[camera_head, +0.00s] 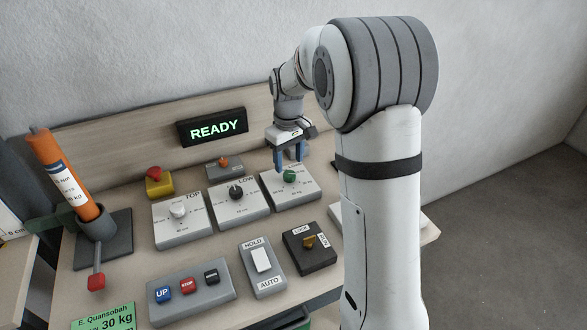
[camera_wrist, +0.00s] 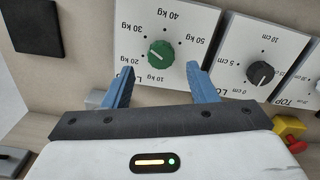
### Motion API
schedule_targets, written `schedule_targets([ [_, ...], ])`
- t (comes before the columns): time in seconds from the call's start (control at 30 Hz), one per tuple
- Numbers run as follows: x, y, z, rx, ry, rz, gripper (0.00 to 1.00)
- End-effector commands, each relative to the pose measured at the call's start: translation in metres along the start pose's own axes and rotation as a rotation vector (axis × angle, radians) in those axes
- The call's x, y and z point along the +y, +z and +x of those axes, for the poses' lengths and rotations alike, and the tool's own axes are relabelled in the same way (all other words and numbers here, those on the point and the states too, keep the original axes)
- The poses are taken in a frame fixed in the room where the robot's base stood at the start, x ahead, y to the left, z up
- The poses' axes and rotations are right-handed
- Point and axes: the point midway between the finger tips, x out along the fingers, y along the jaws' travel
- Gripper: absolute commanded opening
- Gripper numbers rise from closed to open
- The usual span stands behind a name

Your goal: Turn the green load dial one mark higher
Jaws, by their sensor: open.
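The green load dial (camera_head: 290,176) sits on a white panel (camera_head: 309,188) at the right of the back row. In the wrist view the dial (camera_wrist: 160,54) is ringed by marks from 10 kg to 50 kg, seen upside down. Its pale pointer line appears to face the 20 kg to 30 kg side; I cannot tell the exact mark. My gripper (camera_head: 290,163) is just above the dial, with blue fingers pointing down. In the wrist view my gripper (camera_wrist: 160,70) is open, its fingertips on either side of the dial with gaps visible. Contact is not visible.
A black LOW dial (camera_head: 236,192) and a white TOP dial (camera_head: 177,211) are to the left. A red mushroom button (camera_head: 153,173), a key switch (camera_head: 309,242) and a rocker switch (camera_head: 261,260) stand nearby. A READY display (camera_head: 213,127) is behind. A green card (camera_head: 105,318) reads 30 kg.

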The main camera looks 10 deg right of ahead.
Motion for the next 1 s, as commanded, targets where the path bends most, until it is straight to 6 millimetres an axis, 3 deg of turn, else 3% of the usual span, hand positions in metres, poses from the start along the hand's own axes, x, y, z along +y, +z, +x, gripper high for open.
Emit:
schedule_targets([
  [0.23, -0.001, 0.000, 0.034, -0.001, 0.000, 0.000, 0.52],
  [0.6, -0.001, 0.000, 0.040, 0.000, 0.000, -0.001, 0.52],
  [1.0, -0.001, 0.000, 0.040, 0.001, 0.001, -0.001, 0.19],
])
